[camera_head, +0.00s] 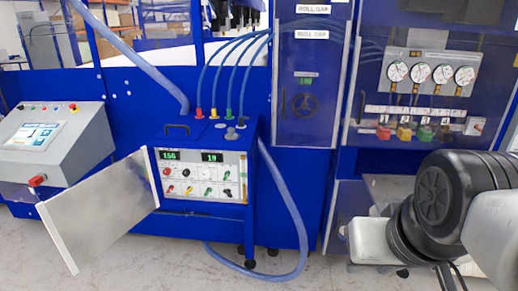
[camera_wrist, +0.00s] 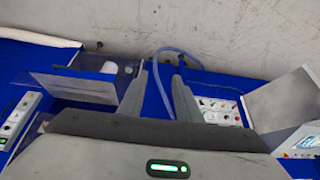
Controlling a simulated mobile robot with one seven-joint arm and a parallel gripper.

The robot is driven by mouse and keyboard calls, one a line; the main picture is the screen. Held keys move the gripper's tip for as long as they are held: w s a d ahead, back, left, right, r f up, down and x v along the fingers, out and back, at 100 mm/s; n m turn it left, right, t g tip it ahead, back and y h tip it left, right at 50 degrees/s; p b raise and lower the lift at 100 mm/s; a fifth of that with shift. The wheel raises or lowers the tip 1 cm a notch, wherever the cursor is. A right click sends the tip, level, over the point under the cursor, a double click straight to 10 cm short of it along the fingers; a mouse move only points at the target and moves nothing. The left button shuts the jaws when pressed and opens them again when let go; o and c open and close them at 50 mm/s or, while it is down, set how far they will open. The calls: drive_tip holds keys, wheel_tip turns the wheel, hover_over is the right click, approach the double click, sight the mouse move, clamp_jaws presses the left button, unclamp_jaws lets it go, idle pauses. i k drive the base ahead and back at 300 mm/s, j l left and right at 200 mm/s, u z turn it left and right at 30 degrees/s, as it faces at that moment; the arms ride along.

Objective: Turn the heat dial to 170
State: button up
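The blue control box (camera_head: 201,138) stands low in the middle of the head view, its grey door (camera_head: 100,208) swung open to the left. Its white panel (camera_head: 203,188) has two green displays; the left display (camera_head: 169,155) seems to read 150 and the right display (camera_head: 212,157) 19. Several small dials and knobs sit below, including a red knob (camera_head: 167,171); their labels are too small to show which is the heat dial. In the wrist view the panel (camera_wrist: 221,110) lies right of my gripper (camera_wrist: 162,70). Its two fingers are apart, with nothing between them, away from the panel.
A blue hose (camera_head: 290,200) loops down to the floor right of the box. A grey console (camera_head: 52,143) with a screen stands left, near the open door. Gauges (camera_head: 420,72) are mounted at right. Floor in front of the box is clear.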

sight(167, 172)
drive_tip(key=i+j+u, duration=0.15)
drive_tip(key=i+j, duration=1.15)
drive_tip(key=i, duration=0.05)
